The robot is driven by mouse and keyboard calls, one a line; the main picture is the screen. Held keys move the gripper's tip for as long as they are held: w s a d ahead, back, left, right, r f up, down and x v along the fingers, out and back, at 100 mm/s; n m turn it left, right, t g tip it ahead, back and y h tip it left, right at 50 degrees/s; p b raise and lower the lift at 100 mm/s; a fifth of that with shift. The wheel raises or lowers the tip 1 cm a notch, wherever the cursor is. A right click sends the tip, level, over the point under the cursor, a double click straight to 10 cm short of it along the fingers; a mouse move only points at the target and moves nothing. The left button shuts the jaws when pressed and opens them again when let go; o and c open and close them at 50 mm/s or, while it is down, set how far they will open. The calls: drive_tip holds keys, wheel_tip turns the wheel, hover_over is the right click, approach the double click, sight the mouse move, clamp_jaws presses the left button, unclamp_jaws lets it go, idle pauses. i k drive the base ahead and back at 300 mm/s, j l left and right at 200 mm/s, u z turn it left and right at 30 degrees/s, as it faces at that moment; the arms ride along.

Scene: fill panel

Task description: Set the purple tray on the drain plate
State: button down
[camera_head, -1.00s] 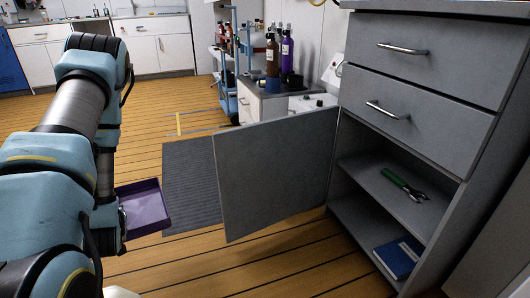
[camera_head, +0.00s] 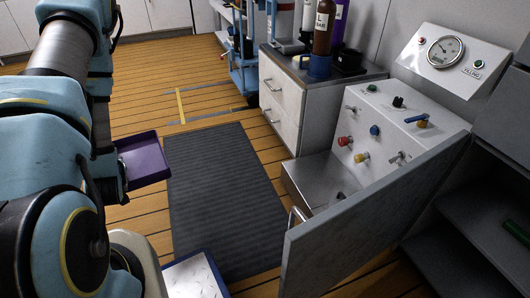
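The purple tray (camera_head: 143,160) is a shallow open box at the left, held out beside my arm above the wooden floor. It looks empty and about level. My gripper is hidden behind my blue arm, so its fingers do not show. A grey metal basin-like plate (camera_head: 318,178) sits low at the foot of the white fill panel (camera_head: 395,125); I cannot tell for sure that it is the drain plate. The open cabinet door partly covers its near side. The tray is well to the left of it.
The open grey cabinet door (camera_head: 365,225) stands out in front of the panel. A dark mat (camera_head: 220,195) lies clear on the floor. A drawer unit (camera_head: 290,100) with bottles stands behind. A white blue-edged object (camera_head: 195,278) is at the bottom.

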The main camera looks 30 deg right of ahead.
sight(320, 174)
drive_tip(key=i+z, duration=0.1)
drive_tip(key=i, duration=0.35)
drive_tip(key=i+j+z, duration=0.15)
drive_tip(key=i, duration=0.35)
drive_tip(key=i+j+z, duration=0.1)
drive_tip(key=i, duration=0.35)
drive_tip(key=z, duration=0.95)
drive_tip(key=i+j, duration=0.05)
